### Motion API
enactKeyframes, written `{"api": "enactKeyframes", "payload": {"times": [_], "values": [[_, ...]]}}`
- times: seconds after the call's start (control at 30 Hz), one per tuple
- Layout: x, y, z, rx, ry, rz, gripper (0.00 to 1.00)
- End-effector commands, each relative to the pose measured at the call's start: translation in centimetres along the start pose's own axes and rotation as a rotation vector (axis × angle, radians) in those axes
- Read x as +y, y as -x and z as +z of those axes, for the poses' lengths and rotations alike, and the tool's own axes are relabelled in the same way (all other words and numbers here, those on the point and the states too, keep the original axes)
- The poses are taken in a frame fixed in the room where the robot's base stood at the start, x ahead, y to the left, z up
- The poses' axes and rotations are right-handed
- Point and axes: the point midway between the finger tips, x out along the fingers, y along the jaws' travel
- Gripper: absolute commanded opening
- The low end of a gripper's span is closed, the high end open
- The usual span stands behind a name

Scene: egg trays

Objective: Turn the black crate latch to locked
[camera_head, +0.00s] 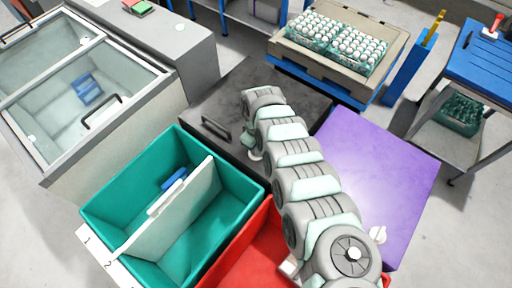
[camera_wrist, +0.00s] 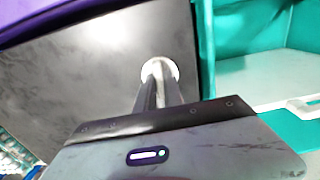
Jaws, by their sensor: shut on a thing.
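The black crate (camera_head: 285,83) is a dark box with a lid and a black handle (camera_head: 215,128) at its left. In the wrist view its dark top (camera_wrist: 100,65) fills the upper left. My gripper (camera_wrist: 158,82) is shut on the white latch (camera_wrist: 172,67), with the fingertips at its round base. The fingers cover most of the latch, so its turned position cannot be told. In the head view my gripper (camera_head: 254,152) is low over the crate's front part, and my arm hides the latch there.
A teal bin (camera_head: 105,210) with a white divider (camera_head: 185,215) adjoins the crate at the front left. A red bin (camera_head: 240,265) lies in front. A purple crate (camera_head: 385,170) with a white latch (camera_head: 377,234) stands right. Egg trays (camera_head: 330,45) sit behind.

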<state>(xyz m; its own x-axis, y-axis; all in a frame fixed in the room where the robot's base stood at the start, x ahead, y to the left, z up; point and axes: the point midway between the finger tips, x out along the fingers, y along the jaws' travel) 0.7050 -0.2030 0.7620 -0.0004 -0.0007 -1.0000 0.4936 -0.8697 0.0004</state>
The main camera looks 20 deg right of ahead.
Motion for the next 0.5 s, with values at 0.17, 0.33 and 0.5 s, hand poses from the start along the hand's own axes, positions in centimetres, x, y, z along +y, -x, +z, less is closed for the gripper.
{"api": "enactKeyframes", "payload": {"times": [0.17, 0.33, 0.5], "values": [[0.00, 0.01, -0.01, 0.000, 0.000, 0.000, 0.00], [-0.05, 0.11, -0.04, 0.000, -0.013, 0.000, 0.00], [-0.10, 0.28, -0.01, -0.001, -0.072, -0.002, 0.00]]}}
